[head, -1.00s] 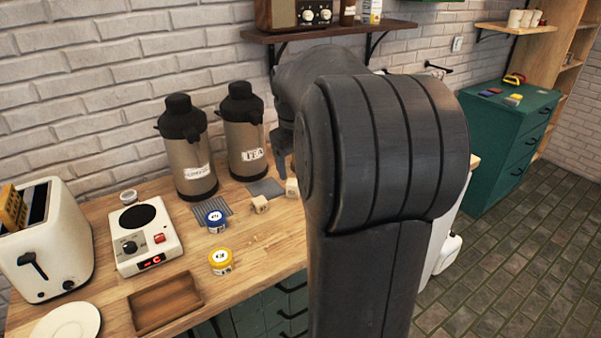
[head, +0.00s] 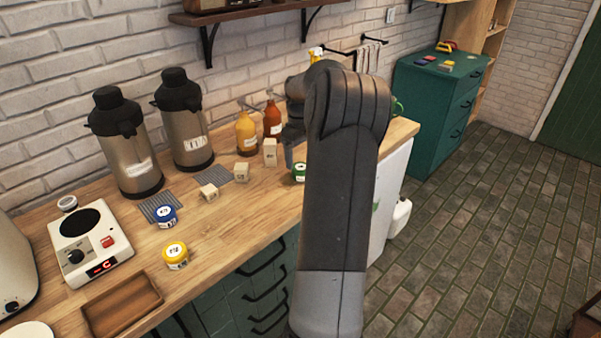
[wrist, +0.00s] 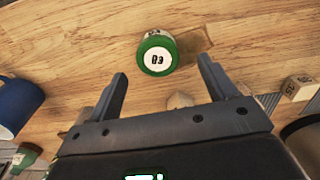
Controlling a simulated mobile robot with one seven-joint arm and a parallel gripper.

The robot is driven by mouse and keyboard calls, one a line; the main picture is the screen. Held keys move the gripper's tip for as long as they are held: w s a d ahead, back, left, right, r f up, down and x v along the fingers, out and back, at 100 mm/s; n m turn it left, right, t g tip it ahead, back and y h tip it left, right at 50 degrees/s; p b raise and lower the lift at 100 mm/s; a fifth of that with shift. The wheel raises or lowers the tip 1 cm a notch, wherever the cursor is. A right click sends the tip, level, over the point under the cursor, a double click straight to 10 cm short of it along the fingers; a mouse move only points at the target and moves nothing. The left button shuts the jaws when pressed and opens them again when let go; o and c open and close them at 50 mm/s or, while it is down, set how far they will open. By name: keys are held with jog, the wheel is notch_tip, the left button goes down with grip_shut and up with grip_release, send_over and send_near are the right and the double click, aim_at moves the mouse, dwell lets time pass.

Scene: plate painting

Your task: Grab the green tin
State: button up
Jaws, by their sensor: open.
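The green tin (head: 299,172) stands on the wooden counter, partly hidden behind my arm in the head view. In the wrist view the green tin (wrist: 157,54) shows its white lid label with a green rim, just beyond and between the two fingertips. My gripper (wrist: 162,80) is open and empty, its fingers apart on either side of the tin's line, not touching it. In the head view my gripper (head: 289,152) hangs over the counter next to the tin, mostly hidden by the arm.
A blue tin (head: 167,216) and a yellow tin (head: 175,255) stand further left. Wooden blocks (head: 242,172), sauce bottles (head: 246,134) and two metal flasks (head: 184,125) stand near the tin's left and back. A blue mug (wrist: 17,104) is at the wrist view's left.

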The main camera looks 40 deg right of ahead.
aim_at(301, 167)
jog(key=shift+d+f, duration=0.15)
jog(key=shift+f, duration=2.75)
jog(key=c, duration=1.1)
jog(key=shift+r, duration=0.1)
